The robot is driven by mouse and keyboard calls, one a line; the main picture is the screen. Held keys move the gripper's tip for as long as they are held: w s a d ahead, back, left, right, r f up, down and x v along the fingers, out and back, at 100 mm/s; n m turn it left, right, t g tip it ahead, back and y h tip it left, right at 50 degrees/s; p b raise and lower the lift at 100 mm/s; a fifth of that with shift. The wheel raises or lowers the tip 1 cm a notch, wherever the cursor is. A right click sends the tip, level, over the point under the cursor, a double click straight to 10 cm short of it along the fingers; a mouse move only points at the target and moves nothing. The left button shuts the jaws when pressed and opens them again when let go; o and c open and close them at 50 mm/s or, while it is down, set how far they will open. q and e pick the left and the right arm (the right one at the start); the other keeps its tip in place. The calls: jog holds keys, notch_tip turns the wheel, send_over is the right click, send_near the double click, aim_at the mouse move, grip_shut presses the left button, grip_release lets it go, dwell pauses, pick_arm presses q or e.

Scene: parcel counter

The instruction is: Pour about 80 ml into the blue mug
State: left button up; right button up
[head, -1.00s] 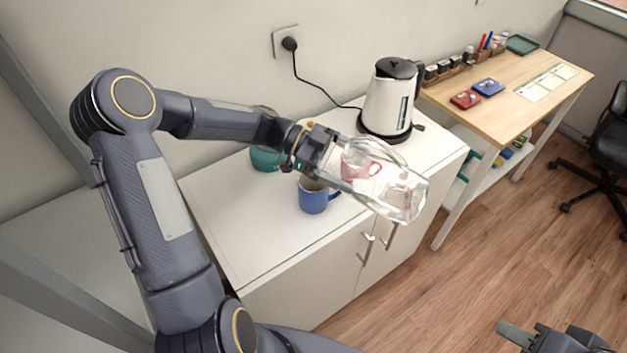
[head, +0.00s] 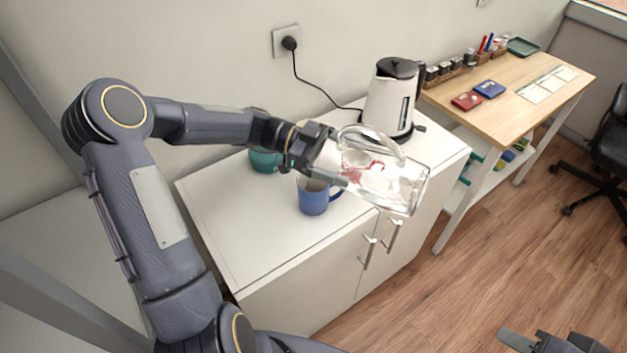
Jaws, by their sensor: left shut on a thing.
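The blue mug (head: 313,203) stands upright on the white cabinet top. My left gripper (head: 325,165) is shut on a clear glass jug (head: 405,188), gripping its left end. The jug lies nearly on its side in the air, sloping slightly down to the right, with a loop handle on its upper side. Its body extends to the right of the blue mug in the picture. I cannot make out a liquid level in it or any stream into the mug. My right gripper (head: 535,342) is at the bottom right, partly cut off, and its opening is unclear.
A teal mug (head: 264,160) stands behind my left wrist. A red-marked item shows distorted through the glass. A white kettle (head: 388,98) stands at the back right of the cabinet (head: 240,240). A wooden desk (head: 500,105) is further right. The cabinet's front left is clear.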

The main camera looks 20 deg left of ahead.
pick_arm(q)
jog(key=shift+w+d+r, duration=0.1)
jog(key=shift+d+r, duration=0.1)
jog(key=shift+d, duration=0.45)
